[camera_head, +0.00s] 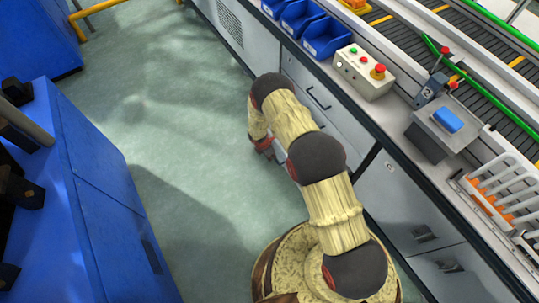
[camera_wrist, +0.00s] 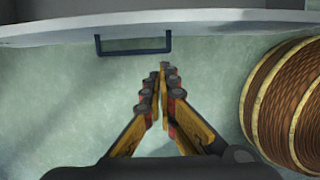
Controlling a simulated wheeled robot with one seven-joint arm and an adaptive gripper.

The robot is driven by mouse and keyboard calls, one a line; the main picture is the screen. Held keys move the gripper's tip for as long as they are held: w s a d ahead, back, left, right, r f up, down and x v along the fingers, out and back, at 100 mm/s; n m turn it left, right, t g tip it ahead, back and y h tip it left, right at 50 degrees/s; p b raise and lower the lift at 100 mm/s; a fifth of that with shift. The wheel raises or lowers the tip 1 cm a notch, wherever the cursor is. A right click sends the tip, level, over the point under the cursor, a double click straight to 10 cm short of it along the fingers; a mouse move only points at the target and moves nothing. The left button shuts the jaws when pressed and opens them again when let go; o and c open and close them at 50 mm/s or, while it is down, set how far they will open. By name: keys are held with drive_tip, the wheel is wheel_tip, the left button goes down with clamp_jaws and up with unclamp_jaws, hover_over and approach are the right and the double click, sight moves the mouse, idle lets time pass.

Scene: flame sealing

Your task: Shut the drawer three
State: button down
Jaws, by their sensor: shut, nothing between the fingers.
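In the wrist view a pale drawer front (camera_wrist: 225,24) crosses the top, seen from above, with a dark bar handle (camera_wrist: 133,50) on its near side. Grey space shows behind its edge, so this drawer looks pulled out. I see no number on it, so I cannot tell if it is drawer three. My gripper (camera_wrist: 155,84) is shut and empty, its fingertips just short of the handle and slightly to its right, apart from the front. In the head view my gripper (camera_head: 264,146) is low beside the cabinets, and my arm hides most of the drawer.
A grey cabinet row (camera_head: 250,45) runs under the workbench, with another drawer handle (camera_head: 423,236) at lower right. The bench carries blue bins (camera_head: 326,36), a button box (camera_head: 364,72) and a tube rack (camera_head: 500,190). A blue machine (camera_head: 90,200) stands left. The floor between is clear.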

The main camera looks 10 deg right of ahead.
drive_tip(key=shift+w+d+f+b, duration=0.3)
drive_tip(key=shift+d+f, duration=0.2)
drive_tip(key=shift+d, duration=0.25)
drive_tip(key=shift+w+d+f+b, duration=0.15)
drive_tip(key=shift+d+f+b, duration=0.3)
drive_tip(key=shift+d, duration=0.3)
drive_tip(key=shift+w+d+f+b, duration=0.3)
drive_tip(key=shift+d+f, duration=0.2)
drive_tip(key=shift+d, duration=0.25)
